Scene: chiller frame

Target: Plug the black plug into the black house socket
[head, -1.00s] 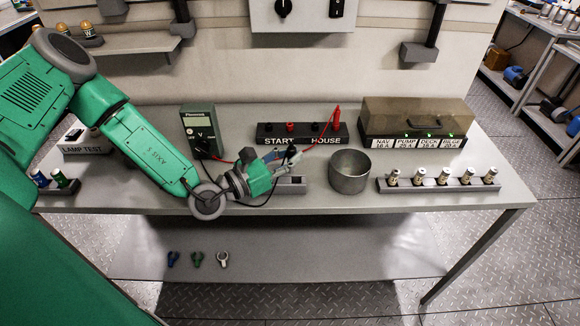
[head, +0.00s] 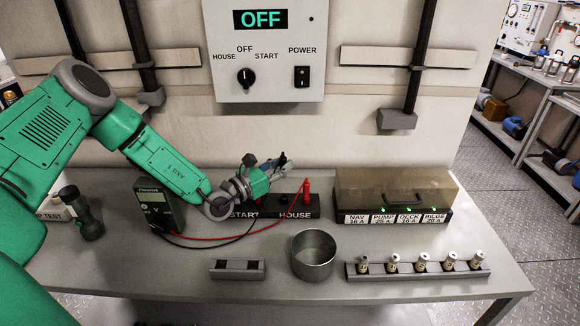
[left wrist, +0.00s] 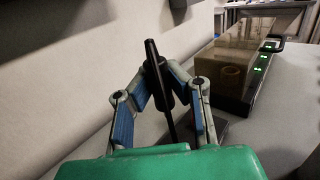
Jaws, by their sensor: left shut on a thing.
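My left gripper (head: 282,162) is shut on the black plug (left wrist: 153,62), which stands up between its fingers in the left wrist view. In the head view the gripper is above the black socket block (head: 316,206) marked START and HOUSE, apart from it as far as I can see. The plug is mostly hidden there by the gripper. A red plug (head: 306,190) stands upright at the HOUSE end. The black house socket is hard to make out beside it, and the START end is partly hidden by my arm. My right gripper is not in view.
A green meter (head: 158,206) with red and black leads stands left of the block. An empty grey holder (head: 237,269), a metal cup (head: 314,256) and a fuse rack (head: 418,270) are in front. A clear-lidded breaker box (head: 396,192) stands right. The panel (head: 266,50) reads OFF.

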